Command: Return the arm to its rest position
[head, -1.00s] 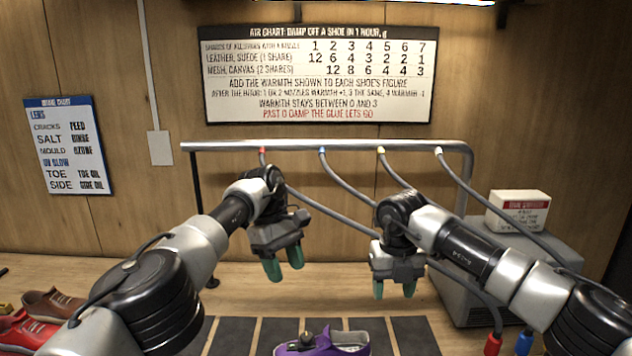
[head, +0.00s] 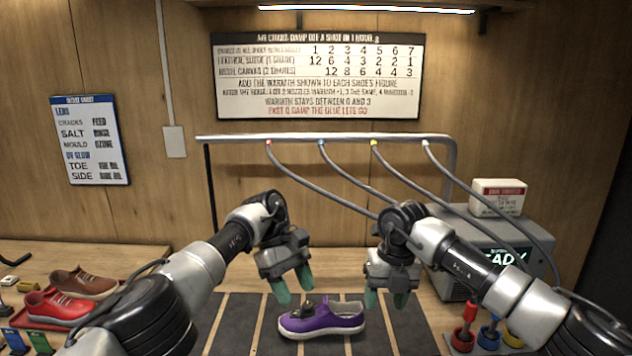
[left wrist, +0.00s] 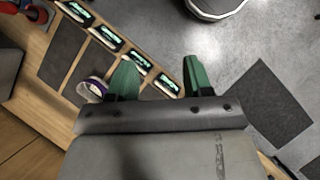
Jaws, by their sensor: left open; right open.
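My left gripper (head: 293,285) hangs open and empty above the bench, up and to the left of a purple shoe. In the left wrist view its two green fingers (left wrist: 158,85) stand apart with nothing between them. My right gripper (head: 386,297) is open with green fingertips pointing down, to the right of the left one, and nothing shows in it. The purple shoe (head: 322,322) with a white sole lies on the dark slatted mat (head: 240,318); a small dark object sits on its top. Part of the shoe also shows in the left wrist view (left wrist: 92,90).
Brown (head: 80,281) and red (head: 55,306) shoes are at the left. A grey machine (head: 500,260) with a lit display stands at the right, with red, blue and yellow nozzles before it. Hoses hang from a metal rail (head: 330,138). Several small displays line the bench edge.

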